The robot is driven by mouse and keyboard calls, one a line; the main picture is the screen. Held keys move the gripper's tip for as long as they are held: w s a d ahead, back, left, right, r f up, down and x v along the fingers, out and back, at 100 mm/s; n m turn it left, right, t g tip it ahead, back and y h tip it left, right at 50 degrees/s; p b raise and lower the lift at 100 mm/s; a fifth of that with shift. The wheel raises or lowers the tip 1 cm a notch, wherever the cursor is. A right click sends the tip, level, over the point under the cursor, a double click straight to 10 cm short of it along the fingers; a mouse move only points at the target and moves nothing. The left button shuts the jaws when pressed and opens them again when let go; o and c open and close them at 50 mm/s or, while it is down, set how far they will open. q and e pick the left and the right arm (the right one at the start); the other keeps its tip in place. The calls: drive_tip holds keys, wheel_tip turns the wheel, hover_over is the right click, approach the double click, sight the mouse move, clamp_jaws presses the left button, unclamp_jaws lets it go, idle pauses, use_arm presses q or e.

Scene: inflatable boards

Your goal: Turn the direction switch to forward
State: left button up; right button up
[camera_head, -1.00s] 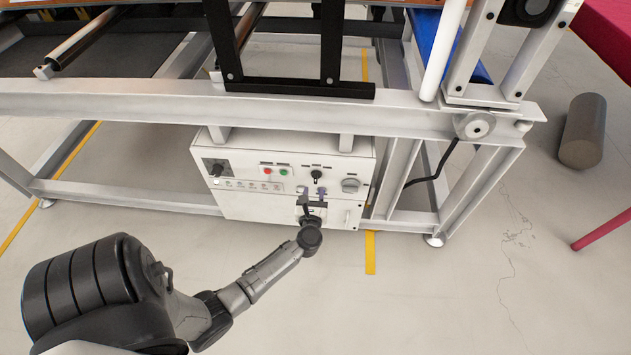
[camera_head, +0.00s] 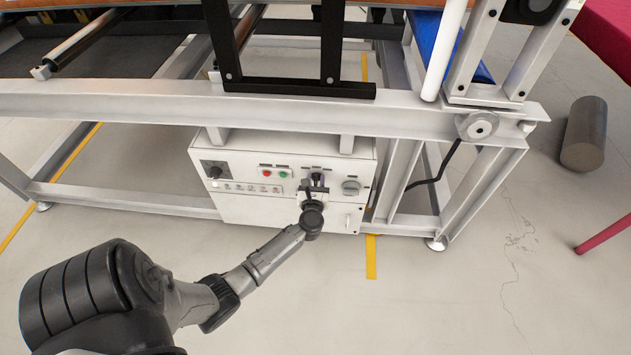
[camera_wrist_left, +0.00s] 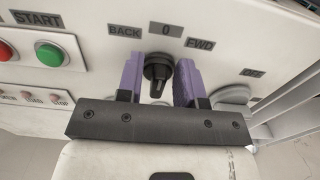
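The direction switch (camera_wrist_left: 158,70) is a black rotary knob on the white control box (camera_head: 240,203). Labels BACK, 0 and FWD sit above it in the left wrist view, and its pointer looks roughly upright, near 0. My left gripper (camera_wrist_left: 158,82) is open, with one purple finger on each side of the knob and a visible gap on both sides. In the head view my left gripper (camera_head: 316,186) is at the box front and partly covers the switch. My right gripper is not in view.
Red (camera_wrist_left: 6,50) and green (camera_wrist_left: 50,52) buttons lie left of the switch, START above the green one. A grey rotary switch (camera_wrist_left: 232,95) marked OFF is to the right. The frame's white beam (camera_head: 130,108) runs above the box. Floor in front is clear.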

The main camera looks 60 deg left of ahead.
use_arm(q)
drive_tip(key=c, duration=0.3)
drive_tip(key=shift+c, duration=0.2)
drive_tip(key=shift+w+r+m+p, duration=0.1)
drive_tip(key=shift+m+p, duration=0.65)
drive_tip(key=shift+m, duration=0.15)
drive_tip(key=m+p, duration=0.1)
drive_tip(key=m, duration=0.1)
drive_tip(key=m+p, duration=0.1)
drive_tip(key=m, duration=0.1)
drive_tip(key=shift+w+d, duration=0.15)
drive_tip(key=shift+d, duration=0.05)
drive_tip(key=shift+w+f+m+p, duration=0.1)
drive_tip(key=shift+f+m+p, duration=0.15)
drive_tip(key=shift+m+p, duration=0.75)
drive_tip(key=shift+m+b, duration=0.4)
drive_tip(key=shift+m, duration=0.1)
drive_tip(key=shift+f, duration=0.1)
